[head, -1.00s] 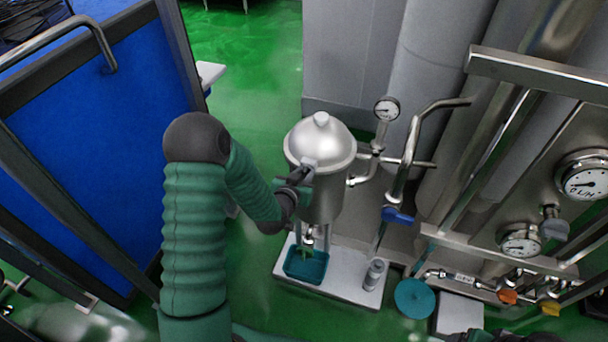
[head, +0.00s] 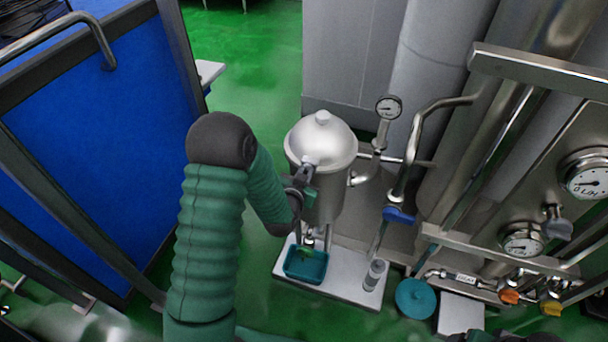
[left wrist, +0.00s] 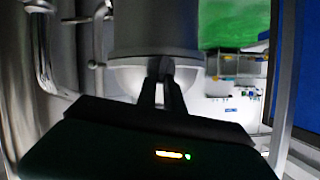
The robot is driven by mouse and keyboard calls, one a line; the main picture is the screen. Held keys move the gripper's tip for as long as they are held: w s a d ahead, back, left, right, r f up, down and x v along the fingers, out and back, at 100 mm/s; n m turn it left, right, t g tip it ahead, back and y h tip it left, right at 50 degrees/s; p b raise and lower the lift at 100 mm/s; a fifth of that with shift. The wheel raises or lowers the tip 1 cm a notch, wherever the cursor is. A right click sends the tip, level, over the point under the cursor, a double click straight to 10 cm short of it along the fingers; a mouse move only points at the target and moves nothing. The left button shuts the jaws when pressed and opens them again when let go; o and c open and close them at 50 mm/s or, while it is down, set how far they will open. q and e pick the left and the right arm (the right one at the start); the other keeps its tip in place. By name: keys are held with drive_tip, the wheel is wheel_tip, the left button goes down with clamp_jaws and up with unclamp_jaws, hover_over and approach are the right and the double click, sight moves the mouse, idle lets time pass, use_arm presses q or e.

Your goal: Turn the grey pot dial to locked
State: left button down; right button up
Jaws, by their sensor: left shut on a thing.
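The pot (head: 321,140) is a silver, domed steel vessel standing upright on a white base in the head view. Its small grey dial (head: 311,162) is on the near side, just below the lid rim, and mostly hidden by my gripper. My left gripper (head: 306,174) is at the pot's near left side, shut on the dial. In the left wrist view the two dark fingers (left wrist: 164,72) close together on a small dark part in front of the pale pot. I cannot read any dial marking. A dark piece at the bottom right edge may be my right gripper, mostly cut off.
A teal tray (head: 306,265) sits under the pot. Right of it are a blue valve handle (head: 399,215), a teal round lid (head: 415,298), a gauge (head: 388,107) and steel piping. A blue panel (head: 90,150) stands left. Green floor (head: 245,110) is free behind.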

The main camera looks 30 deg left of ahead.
use_arm(q)
drive_tip(key=shift+w+d+f+m+t+y+b, duration=0.1)
drive_tip(key=shift+d+f+m+t+y+b, duration=0.35)
drive_tip(key=shift+m+y, duration=1.05)
drive_tip(key=shift+d+f+m+y+b, duration=0.2)
drive_tip(key=shift+f+m+y+b, duration=0.5)
drive_tip(key=shift+m, duration=1.75)
drive_tip(key=shift+w+d+f+m+t+y+b, duration=0.1)
drive_tip(key=shift+d+f+m+t+y+b, duration=0.2)
drive_tip(key=shift+m+y+b, duration=1.1)
drive_tip(key=shift+m+h+p, duration=0.4)
drive_tip(key=shift+m+p, duration=0.25)
drive_tip(key=shift+p, duration=0.05)
drive_tip(key=c, duration=1.5)
unclamp_jaws()
drive_tip(key=shift+o, duration=0.2)
drive_tip(key=shift+r, duration=0.1)
